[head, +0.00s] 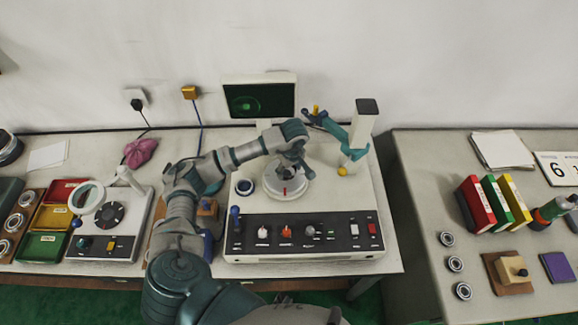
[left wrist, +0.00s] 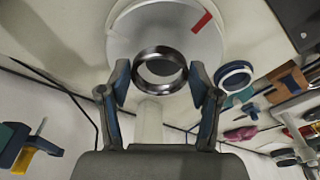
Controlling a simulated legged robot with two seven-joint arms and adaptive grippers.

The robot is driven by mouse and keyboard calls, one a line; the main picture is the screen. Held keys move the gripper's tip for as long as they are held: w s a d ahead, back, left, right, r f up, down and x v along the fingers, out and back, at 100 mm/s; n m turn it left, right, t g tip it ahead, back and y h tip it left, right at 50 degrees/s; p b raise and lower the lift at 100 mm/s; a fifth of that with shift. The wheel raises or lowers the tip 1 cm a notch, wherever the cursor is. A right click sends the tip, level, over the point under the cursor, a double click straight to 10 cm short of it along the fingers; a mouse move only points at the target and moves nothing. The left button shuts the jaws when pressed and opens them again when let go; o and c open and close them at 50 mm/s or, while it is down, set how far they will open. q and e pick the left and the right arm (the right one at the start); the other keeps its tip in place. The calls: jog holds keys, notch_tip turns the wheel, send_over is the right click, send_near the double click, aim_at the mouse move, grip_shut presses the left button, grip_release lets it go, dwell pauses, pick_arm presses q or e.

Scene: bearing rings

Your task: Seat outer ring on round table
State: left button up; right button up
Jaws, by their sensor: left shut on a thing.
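The outer ring (left wrist: 161,68) is a shiny steel ring, held between the fingertips of my left gripper in the left wrist view. My left gripper (head: 296,172) is shut on it and points down over the round table in the head view. The round table (head: 287,190) is a pale disc with a red mark, on top of the white machine. It also shows behind the ring in the left wrist view (left wrist: 205,45). In the head view the gripper hides most of the ring. I cannot tell whether the ring touches the table. My right gripper is not in view.
A blue-rimmed round part (head: 245,187) sits on the machine left of the round table. A teal arm on a white post (head: 362,130) stands at the right. A monitor (head: 260,98) is behind. The control panel (head: 305,232) with knobs lies in front.

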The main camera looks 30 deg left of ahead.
pick_arm(q)
jog(key=shift+a+f, duration=0.1)
jog(key=shift+f, duration=0.15)
jog(key=shift+a, duration=0.5)
jog(key=shift+a+f, duration=0.1)
jog(key=shift+a, duration=0.2)
jog(key=shift+d, duration=0.9)
jog(key=shift+a, duration=0.3)
jog(key=shift+a+f+b, duration=0.2)
jog(key=shift+a+b, duration=0.05)
jog(key=shift+b, duration=0.2)
jog(key=shift+d+r, duration=0.1)
jog(key=shift+d, duration=0.2)
jog(key=shift+s, duration=0.1)
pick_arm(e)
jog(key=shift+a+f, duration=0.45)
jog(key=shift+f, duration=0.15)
